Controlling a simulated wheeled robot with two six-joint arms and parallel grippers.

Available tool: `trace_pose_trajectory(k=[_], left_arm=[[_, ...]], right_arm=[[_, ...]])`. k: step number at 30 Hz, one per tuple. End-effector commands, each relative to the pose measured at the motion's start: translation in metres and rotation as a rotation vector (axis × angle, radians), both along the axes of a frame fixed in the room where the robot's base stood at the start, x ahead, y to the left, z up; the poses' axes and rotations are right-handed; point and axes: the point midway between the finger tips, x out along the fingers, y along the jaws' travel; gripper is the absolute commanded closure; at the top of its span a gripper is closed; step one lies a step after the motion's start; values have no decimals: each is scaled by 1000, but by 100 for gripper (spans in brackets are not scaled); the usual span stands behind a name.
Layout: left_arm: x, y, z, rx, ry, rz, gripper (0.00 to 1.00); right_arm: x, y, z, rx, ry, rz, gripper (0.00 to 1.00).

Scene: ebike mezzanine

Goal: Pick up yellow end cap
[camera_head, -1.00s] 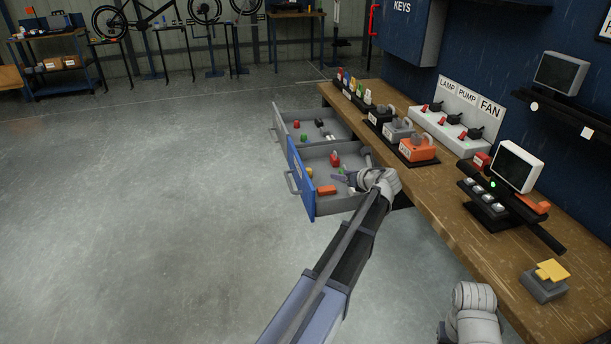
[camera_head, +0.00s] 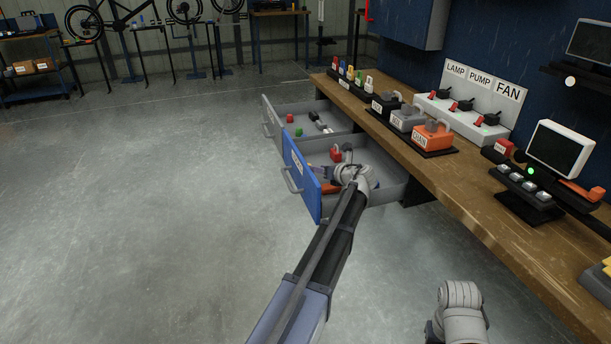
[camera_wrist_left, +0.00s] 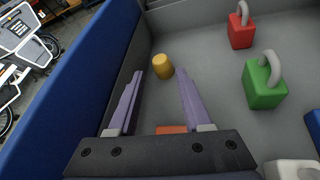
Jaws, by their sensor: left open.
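The yellow end cap (camera_wrist_left: 162,66) stands on the drawer floor near the blue front panel in the left wrist view. In the head view I cannot make it out behind my left gripper and the panel. My left gripper (camera_wrist_left: 158,76) is open and empty, its two lavender fingers pointing at the cap. The cap lies just past the fingertips, between their lines, and looks untouched. In the head view the left gripper (camera_head: 320,171) is low inside the open blue-fronted drawer (camera_head: 302,175). My right gripper is out of view.
A red padlock (camera_wrist_left: 240,27) and a green padlock (camera_wrist_left: 264,84) are right of the fingers. An orange part (camera_wrist_left: 172,129) shows under the gripper. The blue panel (camera_wrist_left: 75,75) rises close on the left. A grey drawer (camera_head: 318,121) is open behind; the wooden bench (camera_head: 470,200) is right.

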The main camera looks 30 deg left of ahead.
Motion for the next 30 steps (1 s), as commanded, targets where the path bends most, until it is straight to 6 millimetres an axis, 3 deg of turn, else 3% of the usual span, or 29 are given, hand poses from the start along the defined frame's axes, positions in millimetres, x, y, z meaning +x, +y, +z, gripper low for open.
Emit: trace_pose_trajectory(k=[1, 8, 16, 23, 30], left_arm=[[0, 0, -8, 0, 0, 0, 51], [1, 1, -9, 0, -1, 0, 51], [11, 21, -19, -1, -1, 2, 51], [14, 26, -20, -2, -1, 1, 51], [29, 53, -33, 0, 0, 2, 51]], right_arm=[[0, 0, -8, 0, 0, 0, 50], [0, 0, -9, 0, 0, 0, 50], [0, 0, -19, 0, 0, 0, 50], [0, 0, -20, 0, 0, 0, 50], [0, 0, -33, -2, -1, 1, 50]])
